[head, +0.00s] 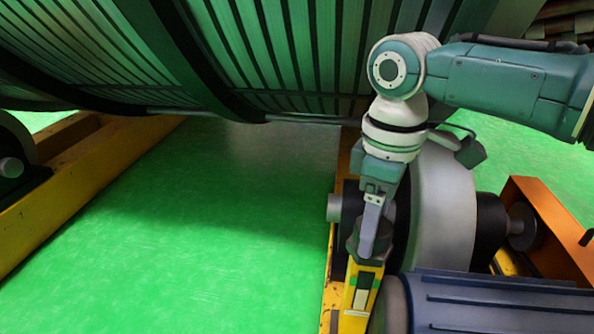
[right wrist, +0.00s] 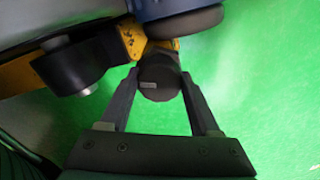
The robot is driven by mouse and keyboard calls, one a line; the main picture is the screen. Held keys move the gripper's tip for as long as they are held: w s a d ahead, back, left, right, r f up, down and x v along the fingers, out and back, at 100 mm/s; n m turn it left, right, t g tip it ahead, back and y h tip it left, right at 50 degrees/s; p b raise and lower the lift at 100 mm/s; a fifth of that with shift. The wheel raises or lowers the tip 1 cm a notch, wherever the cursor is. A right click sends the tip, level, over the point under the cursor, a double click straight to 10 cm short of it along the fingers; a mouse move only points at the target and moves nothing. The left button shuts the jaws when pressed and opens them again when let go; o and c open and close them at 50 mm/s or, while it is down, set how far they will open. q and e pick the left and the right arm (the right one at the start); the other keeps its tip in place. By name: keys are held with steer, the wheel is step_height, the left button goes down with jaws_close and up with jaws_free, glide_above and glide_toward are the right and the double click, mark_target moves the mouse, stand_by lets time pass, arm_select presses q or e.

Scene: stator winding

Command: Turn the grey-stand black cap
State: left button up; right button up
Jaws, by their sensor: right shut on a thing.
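The black cap (right wrist: 158,88) is a dark round piece with a small light grey mark on its face. It sits between the two fingertips of my right gripper (right wrist: 160,77) in the right wrist view, one finger touching each side. In the head view my right gripper (head: 369,245) points down and is shut on the cap, at the top of a yellow piece (head: 376,272) with a pale panel. My left gripper is not in view.
A large ribbed cylinder (head: 240,50) hangs over the back. A grey wheel (head: 445,205) and a blue ribbed motor (head: 500,300) stand close to the right of the gripper. A yellow beam (head: 95,175) runs at left. The green floor (head: 220,230) between is clear.

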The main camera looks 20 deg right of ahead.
steer(key=shift+c, duration=1.2)
steer(key=shift+r+m+p, duration=0.2)
steer(key=shift+m+p, duration=0.4)
steer(key=shift+p, duration=0.45)
steer(key=shift+m+p, duration=0.8)
steer(key=shift+p, duration=0.1)
steer(key=shift+m+p, duration=0.7)
steer(key=shift+m, duration=0.1)
steer(key=m+p, duration=0.1)
steer(key=m, duration=0.2)
steer(key=shift+f+m+p, duration=0.1)
steer(key=shift+m+p, duration=0.2)
steer(key=shift+p, duration=0.1)
steer(key=shift+f+m+p, duration=0.1)
steer(key=shift+m+p, duration=0.3)
steer(key=shift+m, duration=1.4)
